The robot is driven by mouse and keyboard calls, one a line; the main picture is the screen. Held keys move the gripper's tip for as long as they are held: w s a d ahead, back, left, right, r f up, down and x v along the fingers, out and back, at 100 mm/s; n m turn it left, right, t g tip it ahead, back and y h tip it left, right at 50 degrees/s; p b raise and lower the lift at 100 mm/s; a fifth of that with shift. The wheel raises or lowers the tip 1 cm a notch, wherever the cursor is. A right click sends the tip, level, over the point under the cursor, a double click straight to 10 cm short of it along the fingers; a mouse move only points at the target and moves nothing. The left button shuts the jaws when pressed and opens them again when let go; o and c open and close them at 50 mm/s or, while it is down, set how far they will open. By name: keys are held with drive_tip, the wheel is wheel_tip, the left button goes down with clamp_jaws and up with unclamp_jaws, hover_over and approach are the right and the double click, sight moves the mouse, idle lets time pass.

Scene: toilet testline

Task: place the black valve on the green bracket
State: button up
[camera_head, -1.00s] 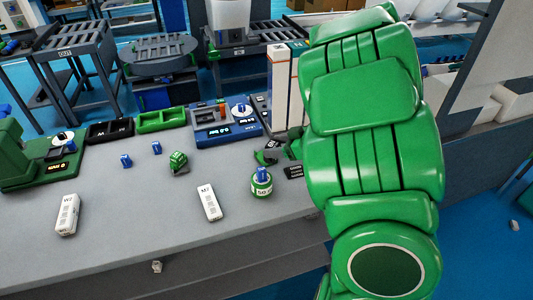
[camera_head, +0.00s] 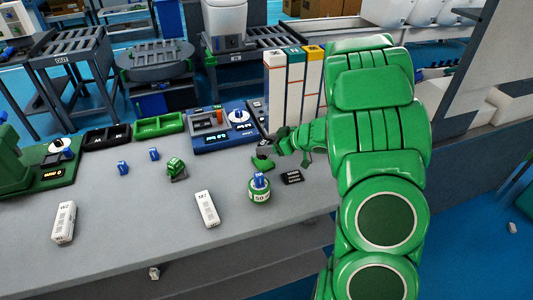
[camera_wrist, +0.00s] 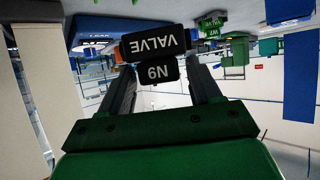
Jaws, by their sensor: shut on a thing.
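My gripper (camera_head: 284,139) is above the right part of the bench, shut on the black valve. The black valve (camera_wrist: 155,44) shows large in the wrist view between the two fingers, its white lettering upside down; in the head view it is small and hard to make out. A small green piece (camera_head: 263,163), which looks like the green bracket, lies on the bench just below and left of my gripper. The valve appears apart from it, above the bench.
A black label card (camera_head: 292,177) and a green round weight with a blue top (camera_head: 259,190) are close by. Upright binders (camera_head: 292,88) stand behind my gripper. A blue device (camera_head: 222,128) is to the left.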

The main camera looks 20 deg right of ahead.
drive_tip(key=shift+w+d+f, duration=0.15)
drive_tip(key=shift+w+f, duration=0.75)
drive_tip(key=shift+f, duration=0.2)
drive_tip(key=shift+w+d+f, duration=0.15)
drive_tip(key=shift+w+f, duration=0.75)
drive_tip(key=shift+f, duration=0.15)
drive_tip(key=shift+w+f, duration=0.1)
drive_tip(key=shift+f, duration=1.5)
drive_tip(key=shift+f, duration=0.15)
drive_tip(key=o, duration=1.2)
drive_tip(key=shift+c, duration=0.2)
drive_tip(key=shift+r, duration=0.2)
drive_tip(key=v, duration=1.2)
drive_tip(key=shift+f, duration=0.1)
